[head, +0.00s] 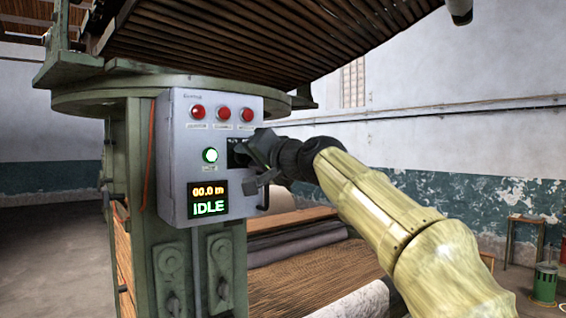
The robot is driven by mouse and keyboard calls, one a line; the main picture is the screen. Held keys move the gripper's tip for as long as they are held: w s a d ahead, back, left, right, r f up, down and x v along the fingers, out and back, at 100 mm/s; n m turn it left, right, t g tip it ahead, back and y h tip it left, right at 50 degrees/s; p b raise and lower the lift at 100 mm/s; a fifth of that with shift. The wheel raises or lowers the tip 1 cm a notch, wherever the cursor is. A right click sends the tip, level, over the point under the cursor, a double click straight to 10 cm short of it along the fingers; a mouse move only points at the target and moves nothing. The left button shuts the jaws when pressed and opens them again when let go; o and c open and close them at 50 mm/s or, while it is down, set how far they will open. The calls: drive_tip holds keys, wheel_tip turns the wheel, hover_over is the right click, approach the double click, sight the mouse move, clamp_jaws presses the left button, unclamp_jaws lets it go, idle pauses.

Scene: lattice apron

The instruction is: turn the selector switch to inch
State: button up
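A grey control box (176,205) is mounted on the green machine post. It carries several red buttons (223,113) along the top, a white-and-green button (210,155) below them, and a display (207,199) reading "00.0 m" and "IDLE". My gripper (250,165) is at the right part of the box front, beside the green button. It covers that area, where only a dark plate (234,153) shows at its edge. The selector switch itself is hidden behind my gripper. I cannot tell whether the fingers are open, shut or touching it.
The machine's slatted top (270,40) overhangs the box. Rolls of material (300,241) lie below and right of it. A small table (525,238) and a green canister (545,283) stand far right.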

drive_tip(key=b+v, duration=0.9)
drive_tip(key=v, duration=0.7)
drive_tip(key=shift+d, duration=0.15)
drive_tip(key=shift+s, duration=0.1)
drive_tip(key=w+d+f+m+g+h, duration=0.1)
drive_tip(key=w+d+f+g+h, duration=0.15)
drive_tip(key=f, duration=0.85)
drive_tip(key=w+d+f+m+g+h+p, duration=0.1)
drive_tip(key=w+f+h, duration=0.15)
drive_tip(key=f, duration=0.95)
drive_tip(key=w+d+f+g+h, duration=0.2)
drive_tip(key=w+f, duration=0.1)
drive_tip(key=f, duration=0.8)
drive_tip(key=s+d+f+n+g+h, duration=0.1)
drive_tip(key=s+f+g, duration=0.1)
drive_tip(key=s+f, duration=0.5)
drive_tip(key=s+f+n+g+h, duration=0.1)
drive_tip(key=s+f+n+g, duration=0.1)
drive_tip(key=s+f, duration=0.5)
drive_tip(key=s+d+f+n+g+h+p, duration=0.1)
drive_tip(key=s+f+g, duration=0.2)
drive_tip(key=s+f, duration=0.4)
drive_tip(key=s+x, duration=0.2)
drive_tip(key=x, duration=0.7)
drive_tip(key=shift+d+f, duration=0.2)
drive_tip(key=shift+d, duration=0.15)
